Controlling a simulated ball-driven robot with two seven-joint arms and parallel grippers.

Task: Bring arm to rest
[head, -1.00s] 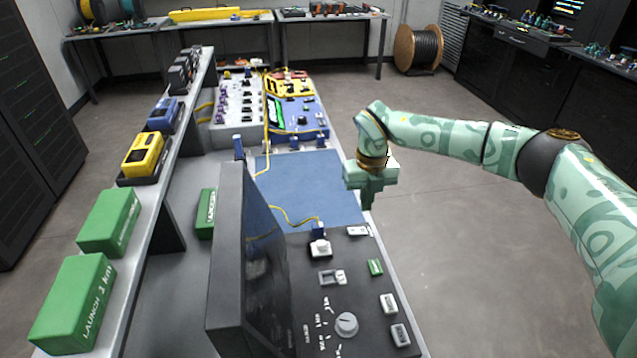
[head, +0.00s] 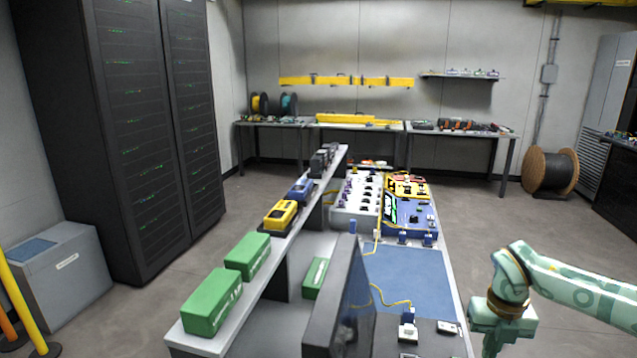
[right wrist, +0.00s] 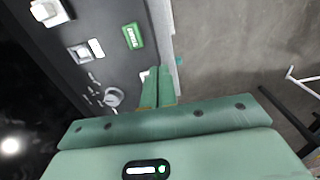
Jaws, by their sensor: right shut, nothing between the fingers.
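My right arm (head: 585,291) comes in from the right in the head view. Its gripper (head: 490,345) points down beside the right edge of the workbench, partly cut off by the frame's lower edge. In the right wrist view the two fingers (right wrist: 157,88) lie together, shut and empty, over the bench's edge next to the dark control panel (right wrist: 85,60). The gripper touches nothing that I can see. My left arm and gripper are not in view.
A blue mat (head: 408,275), a blue splicer (head: 410,214) and a black monitor (head: 338,300) stand on the bench. Green boxes (head: 212,300) sit on the raised shelf. A yellow cable (head: 385,298) runs across the mat. Bare floor lies right of the bench.

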